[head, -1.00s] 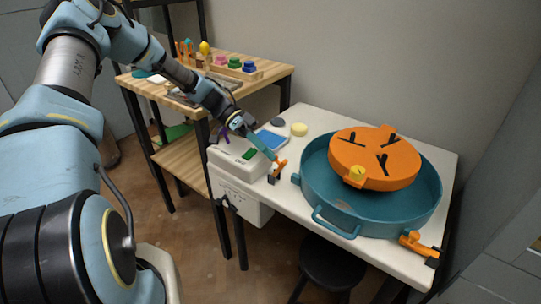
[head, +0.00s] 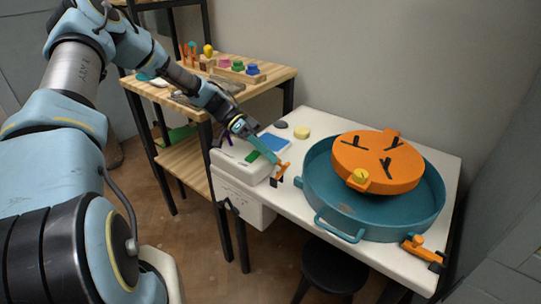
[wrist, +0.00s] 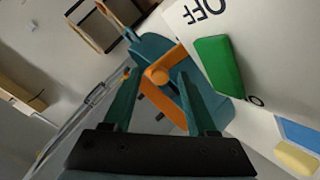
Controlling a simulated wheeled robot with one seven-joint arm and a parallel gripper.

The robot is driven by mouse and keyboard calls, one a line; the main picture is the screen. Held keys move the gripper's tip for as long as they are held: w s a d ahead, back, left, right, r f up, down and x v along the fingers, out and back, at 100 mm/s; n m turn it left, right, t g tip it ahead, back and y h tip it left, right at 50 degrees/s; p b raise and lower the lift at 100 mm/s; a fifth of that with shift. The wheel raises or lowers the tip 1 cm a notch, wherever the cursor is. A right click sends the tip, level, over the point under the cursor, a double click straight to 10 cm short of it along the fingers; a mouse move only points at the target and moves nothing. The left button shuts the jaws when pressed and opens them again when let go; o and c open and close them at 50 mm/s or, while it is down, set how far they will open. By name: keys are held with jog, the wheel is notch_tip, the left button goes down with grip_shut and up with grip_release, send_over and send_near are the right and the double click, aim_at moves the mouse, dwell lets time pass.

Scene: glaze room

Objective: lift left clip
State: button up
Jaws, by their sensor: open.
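The left clip (head: 282,171) is orange with a dark lower part. It sits at the front left edge of the white table, beside the teal pan. My gripper (head: 277,163) is right at it in the head view, its teal fingers partly covering it. In the wrist view my gripper (wrist: 160,76) is open, one finger on each side of the clip's orange arm (wrist: 166,88). I cannot tell whether either finger touches it. Another orange clip (head: 420,247) sits at the table's front right edge.
The teal pan (head: 330,213) with an orange disc (head: 375,155) fills the right of the table (head: 315,118). A white scale-like box (head: 238,161) with a green button (wrist: 218,64) stands close left of the clip. A black stool (head: 330,268) stands below.

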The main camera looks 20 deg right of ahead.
jog(key=shift+r, duration=0.1)
notch_tip(320, 180, up, 10)
jog(key=b, duration=0.1)
dwell(0.3)
